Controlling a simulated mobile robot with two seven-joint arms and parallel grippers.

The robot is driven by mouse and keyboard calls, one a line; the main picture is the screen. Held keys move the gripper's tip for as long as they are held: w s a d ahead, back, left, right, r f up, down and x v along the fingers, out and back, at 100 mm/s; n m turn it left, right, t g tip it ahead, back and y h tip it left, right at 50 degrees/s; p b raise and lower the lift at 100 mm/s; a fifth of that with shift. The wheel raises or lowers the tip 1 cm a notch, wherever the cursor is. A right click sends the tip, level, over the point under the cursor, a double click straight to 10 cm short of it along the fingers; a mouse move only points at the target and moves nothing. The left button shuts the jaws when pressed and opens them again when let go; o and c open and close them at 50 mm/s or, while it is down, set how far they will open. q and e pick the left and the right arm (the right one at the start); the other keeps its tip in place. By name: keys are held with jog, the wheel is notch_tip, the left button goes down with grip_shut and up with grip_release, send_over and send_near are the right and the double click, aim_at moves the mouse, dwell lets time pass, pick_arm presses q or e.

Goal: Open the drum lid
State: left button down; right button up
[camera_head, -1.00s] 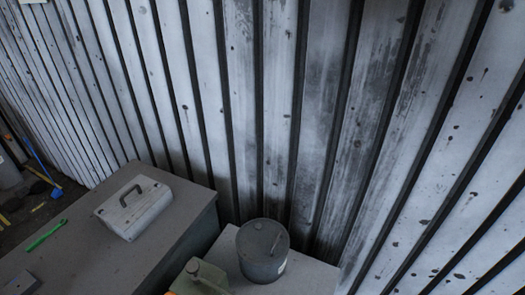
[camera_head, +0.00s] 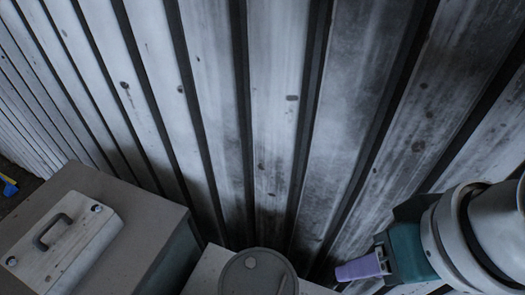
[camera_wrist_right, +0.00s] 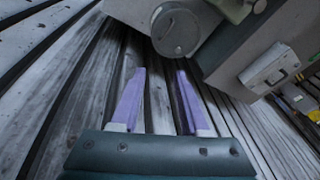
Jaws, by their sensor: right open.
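The drum is a grey cylinder at the bottom centre of the head view, and its round grey lid (camera_head: 258,273) lies on top. The drum's lower part is cut off by the frame edge. My right gripper (camera_head: 350,270) has purple fingers and is to the right of the drum, apart from it. In the right wrist view the gripper (camera_wrist_right: 160,75) is open and empty, and the drum lid (camera_wrist_right: 176,28) shows beyond the fingertips. My left gripper is not in view.
A white box with a dark handle (camera_head: 65,240) sits on a grey cabinet (camera_head: 140,215) at the left. A ribbed metal wall (camera_head: 270,110) rises behind. The drum stands on a lower pale surface (camera_head: 205,268) beside the cabinet.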

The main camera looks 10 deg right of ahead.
aim_at(283, 284)
jog(key=w+a+f+m+b, duration=0.1)
jog(key=w+f+b, duration=0.2)
jog(key=f+b, duration=0.4)
jog(key=w+a+f+m+g+b, duration=0.1)
jog(key=f+b, duration=0.6)
jog(key=f, duration=0.7)
jog(key=w+a+f+m+b, duration=0.2)
jog(key=w+f+b, duration=0.3)
jog(key=f, duration=0.5)
jog(key=shift+a+f+m+g+y+b, duration=0.35)
jog(key=shift+m+b, duration=0.25)
jog(key=shift+b, duration=0.3)
jog(key=shift+c, duration=0.4)
grip_shut()
